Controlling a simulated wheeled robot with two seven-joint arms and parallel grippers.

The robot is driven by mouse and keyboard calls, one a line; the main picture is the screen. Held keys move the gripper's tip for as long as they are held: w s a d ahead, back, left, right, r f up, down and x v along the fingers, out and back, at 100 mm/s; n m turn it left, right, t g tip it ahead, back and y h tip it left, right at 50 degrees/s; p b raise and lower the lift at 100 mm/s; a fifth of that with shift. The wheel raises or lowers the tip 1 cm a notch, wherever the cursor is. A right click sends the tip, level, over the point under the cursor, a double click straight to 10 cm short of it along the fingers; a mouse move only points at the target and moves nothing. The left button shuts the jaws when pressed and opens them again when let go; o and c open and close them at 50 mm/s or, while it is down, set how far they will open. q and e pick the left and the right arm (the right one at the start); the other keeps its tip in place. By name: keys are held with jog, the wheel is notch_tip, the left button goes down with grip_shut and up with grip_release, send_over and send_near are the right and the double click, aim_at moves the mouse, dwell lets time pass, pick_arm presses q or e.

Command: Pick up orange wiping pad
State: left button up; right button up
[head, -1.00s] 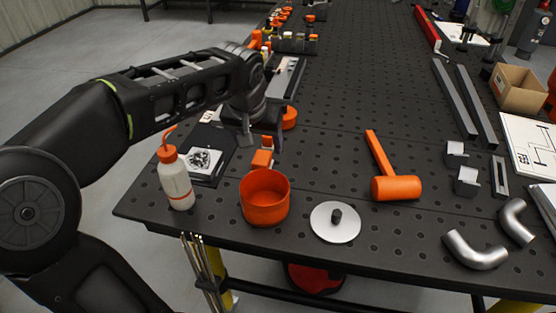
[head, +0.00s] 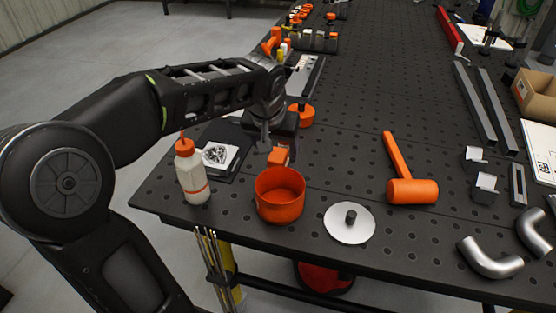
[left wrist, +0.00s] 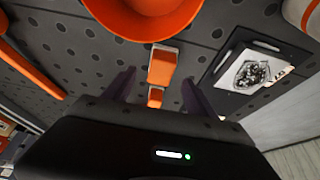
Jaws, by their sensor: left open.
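The orange wiping pad (head: 279,157) is a small orange block standing on the dark perforated table, just behind the orange pot (head: 280,195). My left gripper (head: 277,146) is open and reaches down over the pad. In the left wrist view the pad (left wrist: 162,66) shows between the two spread dark fingers (left wrist: 158,79), with a gap on each side. It appears as two orange pieces there, one nearer the palm. Whether the fingertips reach the table is unclear. My right gripper is not in view.
A round metal disc (head: 349,224) and an orange mallet (head: 411,190) lie to the right. The table between pad and mallet is clear.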

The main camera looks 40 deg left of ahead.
aim_at(278, 155)
pick_arm(q)
jog(key=x, duration=0.4)
jog(key=shift+f, duration=0.4)
jog(key=shift+c, duration=0.4)
grip_shut()
dwell(0.3)
